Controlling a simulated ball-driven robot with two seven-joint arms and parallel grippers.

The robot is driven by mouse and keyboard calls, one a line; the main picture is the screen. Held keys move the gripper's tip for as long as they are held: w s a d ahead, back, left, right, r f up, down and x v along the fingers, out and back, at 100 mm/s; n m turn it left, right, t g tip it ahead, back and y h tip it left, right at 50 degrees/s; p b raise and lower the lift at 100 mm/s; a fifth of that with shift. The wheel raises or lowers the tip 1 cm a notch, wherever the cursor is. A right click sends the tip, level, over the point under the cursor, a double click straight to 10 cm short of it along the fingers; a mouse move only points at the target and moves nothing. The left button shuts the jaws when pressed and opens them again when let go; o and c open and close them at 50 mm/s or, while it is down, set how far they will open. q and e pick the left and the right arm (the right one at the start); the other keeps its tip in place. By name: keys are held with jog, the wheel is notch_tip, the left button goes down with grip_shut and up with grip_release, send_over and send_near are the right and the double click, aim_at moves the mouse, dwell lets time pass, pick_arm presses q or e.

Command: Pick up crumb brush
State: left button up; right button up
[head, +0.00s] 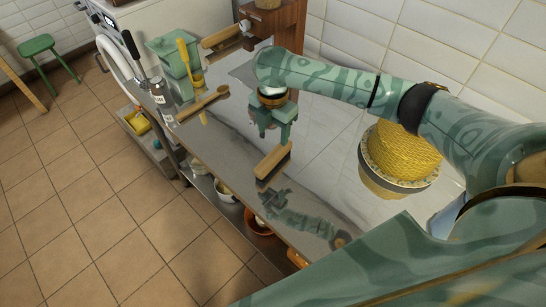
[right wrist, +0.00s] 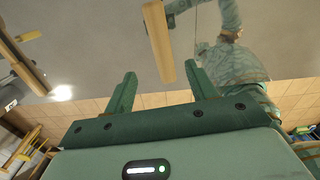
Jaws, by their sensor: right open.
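The crumb brush (head: 273,160), a light wooden block with dark bristles, lies on the shiny metal worktop near its front edge. My right gripper (head: 273,133) is open and empty above the worktop, just beyond the brush in the head view, with its fingers pointing down. In the right wrist view the brush (right wrist: 159,40) shows ahead of the open fingers (right wrist: 161,82), and its near end appears between their tips. I see no contact between them. My left gripper is not in view.
A yellow woven pot (head: 402,152) is at the right. The worktop around the brush is clear and mirrors my arm.

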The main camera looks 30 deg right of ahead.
aim_at(274, 154)
notch_tip(274, 154, down, 6)
jog(key=shift+w+f+b, duration=0.1)
jog(key=shift+b, duration=0.8)
jog(key=shift+f, duration=0.3)
jog(key=f+b, duration=0.1)
jog(key=f, duration=0.2)
jog(key=f+b, duration=0.1)
jog(key=f, duration=0.1)
jog(key=shift+s+b, duration=0.25)
jog(key=shift+b, duration=0.1)
jog(key=shift+r, duration=0.1)
jog(key=shift+c, duration=0.3)
jog(key=c, duration=1)
jog(key=shift+r, duration=0.1)
jog(key=shift+c, duration=0.2)
